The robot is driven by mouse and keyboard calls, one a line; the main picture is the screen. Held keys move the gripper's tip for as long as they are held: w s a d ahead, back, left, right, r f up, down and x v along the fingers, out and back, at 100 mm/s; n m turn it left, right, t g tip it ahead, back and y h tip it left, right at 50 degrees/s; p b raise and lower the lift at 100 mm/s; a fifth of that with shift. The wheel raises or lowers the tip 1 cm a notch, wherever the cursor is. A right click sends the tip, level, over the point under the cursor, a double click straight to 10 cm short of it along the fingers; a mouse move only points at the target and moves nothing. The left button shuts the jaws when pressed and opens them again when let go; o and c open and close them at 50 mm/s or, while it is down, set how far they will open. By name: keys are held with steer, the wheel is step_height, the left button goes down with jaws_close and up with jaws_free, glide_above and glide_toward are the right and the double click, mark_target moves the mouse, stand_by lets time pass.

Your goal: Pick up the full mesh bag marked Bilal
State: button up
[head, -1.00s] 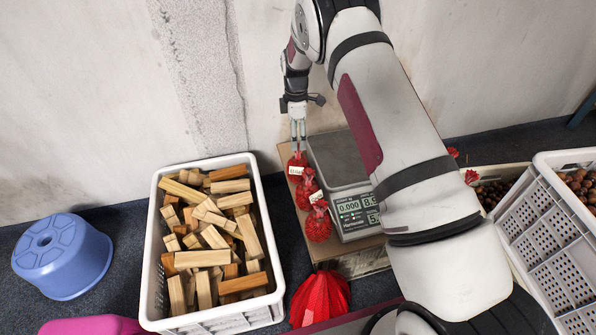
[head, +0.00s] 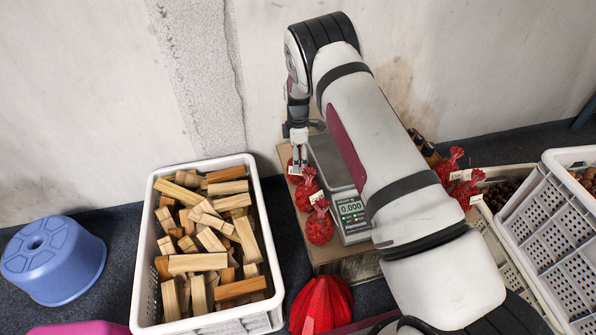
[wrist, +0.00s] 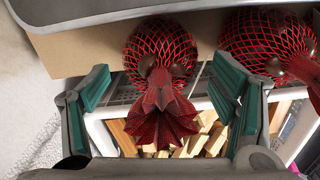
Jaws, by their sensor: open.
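Three red mesh bags stand in a row along the left side of a brown board. The farthest bag (head: 292,177) is partly hidden behind my gripper (head: 299,168). The middle bag (head: 306,192) and nearest bag (head: 320,228) stand closer. White tags show on them, but I cannot read the names, so I cannot tell which is marked Bilal. In the wrist view, my gripper (wrist: 163,88) is open, its green-padded fingers either side of a full bag's gathered neck (wrist: 160,110). The fingers look apart from the neck. Another full bag (wrist: 265,45) sits close by on the right.
A scale (head: 352,212) stands right beside the bags. A white crate of wood blocks (head: 264,215) is on the left. More tagged red bags (head: 449,168) and a white crate (head: 540,225) are at the right.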

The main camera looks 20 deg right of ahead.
jaws_close()
